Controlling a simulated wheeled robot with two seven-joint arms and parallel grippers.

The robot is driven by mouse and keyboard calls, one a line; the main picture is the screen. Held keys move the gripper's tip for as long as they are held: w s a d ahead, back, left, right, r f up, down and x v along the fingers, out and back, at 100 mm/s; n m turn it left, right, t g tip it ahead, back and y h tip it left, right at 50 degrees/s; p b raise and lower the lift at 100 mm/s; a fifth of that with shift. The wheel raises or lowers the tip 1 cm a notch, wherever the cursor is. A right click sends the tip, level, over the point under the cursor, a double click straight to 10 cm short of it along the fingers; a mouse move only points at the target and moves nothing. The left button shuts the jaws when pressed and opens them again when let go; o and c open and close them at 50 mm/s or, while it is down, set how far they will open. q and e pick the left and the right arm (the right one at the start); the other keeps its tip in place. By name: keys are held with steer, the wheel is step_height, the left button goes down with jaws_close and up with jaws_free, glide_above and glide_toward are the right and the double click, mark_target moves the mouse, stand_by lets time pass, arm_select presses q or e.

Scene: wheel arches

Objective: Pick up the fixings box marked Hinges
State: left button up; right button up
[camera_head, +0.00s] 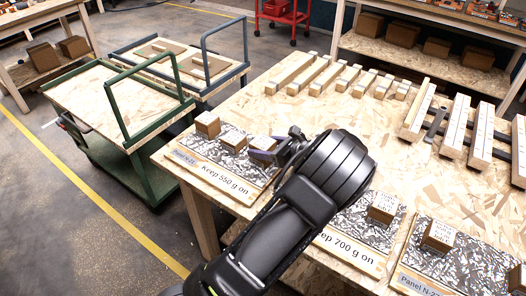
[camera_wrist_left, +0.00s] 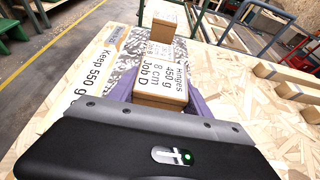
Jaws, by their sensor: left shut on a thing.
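The fixings box marked Hinges (camera_wrist_left: 160,85) is a small brown box with a white label reading "Hinges 450 g 8 cm Job D" in the left wrist view. It shows partly in the head view (camera_head: 263,142), beside the fingers. My left gripper (camera_head: 275,152) is shut on it, with a purple finger on each side. The box is over or on the speckled panel labelled "Keep 550 g on" (camera_head: 228,181); I cannot tell whether its underside touches. My right gripper is not in view.
Other brown boxes stand on the same panel (camera_head: 208,125), close to the held box; one shows behind it in the wrist view (camera_wrist_left: 162,26). More boxes (camera_head: 383,207) sit on panels to the right. Wooden bars (camera_head: 290,73) lie at the back of the table.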

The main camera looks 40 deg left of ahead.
arm_select(q)
jaws_close()
stand_by(0.5)
step_height(320, 180, up, 10)
steer(key=shift+r, duration=0.1)
stand_by(0.4)
stand_by(0.5)
